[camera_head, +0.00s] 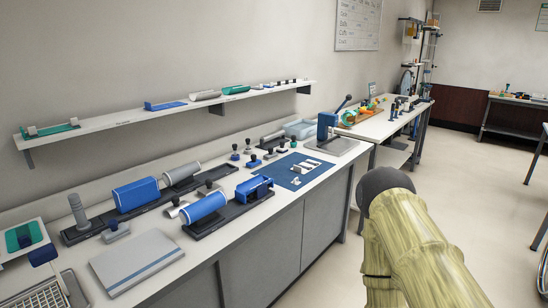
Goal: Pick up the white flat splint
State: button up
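A blue mat (274,172) lies on the long white counter, and a few small pale pieces rest on it. A flat whitish piece (312,164) near the mat's far right side may be the white flat splint, but it is too small to be sure. A smaller pale piece lies closer to the mat's front edge. My arm, pale yellow with a dark grey rounded joint, rises at the lower right, to the right of the counter and apart from the mat. My gripper is not in view.
Blue rollers on dark bases (207,207) and several small black-knobbed stands fill the counter left of the mat. A blue lever press (327,130) stands just behind it. A wall shelf (120,124) hangs above. The floor to the right is open.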

aim_at(306, 167)
jog(key=z, duration=0.15)
jog(key=i, duration=1.9)
jog(key=z, duration=0.15)
